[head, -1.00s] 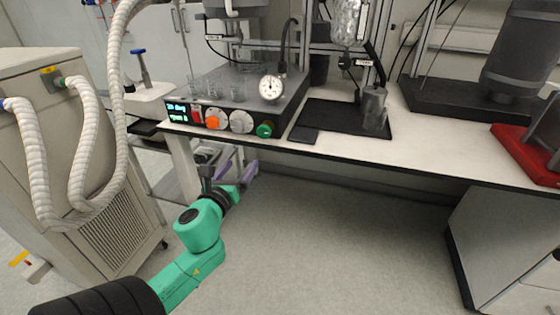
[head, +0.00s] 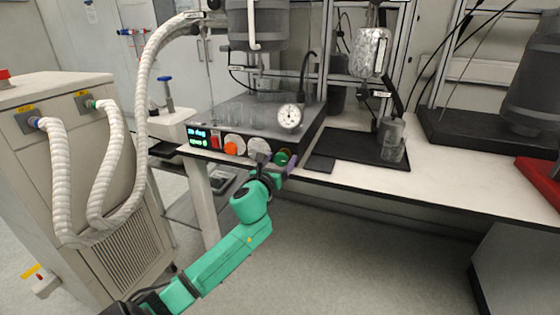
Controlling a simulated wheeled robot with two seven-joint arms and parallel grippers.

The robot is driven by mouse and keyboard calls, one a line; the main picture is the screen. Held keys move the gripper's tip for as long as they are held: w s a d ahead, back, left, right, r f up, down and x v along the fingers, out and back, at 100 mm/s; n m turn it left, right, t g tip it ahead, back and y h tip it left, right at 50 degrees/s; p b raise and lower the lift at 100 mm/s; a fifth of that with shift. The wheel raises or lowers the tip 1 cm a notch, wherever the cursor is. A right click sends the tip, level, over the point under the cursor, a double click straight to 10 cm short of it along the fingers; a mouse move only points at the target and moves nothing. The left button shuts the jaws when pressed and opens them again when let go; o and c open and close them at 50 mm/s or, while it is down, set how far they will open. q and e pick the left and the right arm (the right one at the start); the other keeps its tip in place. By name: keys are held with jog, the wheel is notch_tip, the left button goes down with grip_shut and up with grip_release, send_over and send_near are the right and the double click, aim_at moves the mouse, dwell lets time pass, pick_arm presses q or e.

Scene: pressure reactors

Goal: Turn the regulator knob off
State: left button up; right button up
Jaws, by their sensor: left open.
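A control box (head: 254,118) on the bench carries several front controls: an orange knob (head: 231,149), a white-grey knob (head: 258,145) and a green knob (head: 282,156). I cannot tell which of them is the regulator knob. My left gripper (head: 276,163) is open, in front of the box's right part, close to the white-grey and green knobs. It partly hides both; I cannot tell whether it touches either. My right gripper is not in view.
A lit display (head: 197,138) and a red switch (head: 215,142) sit left of the knobs. A round gauge (head: 289,116) stands above them. A black tray (head: 352,151) with a metal cup (head: 392,140) lies to the right. White hoses (head: 118,165) hang at left. Floor below is clear.

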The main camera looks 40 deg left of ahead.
pick_arm(q)
grip_shut()
jog(key=shift+n, duration=0.3)
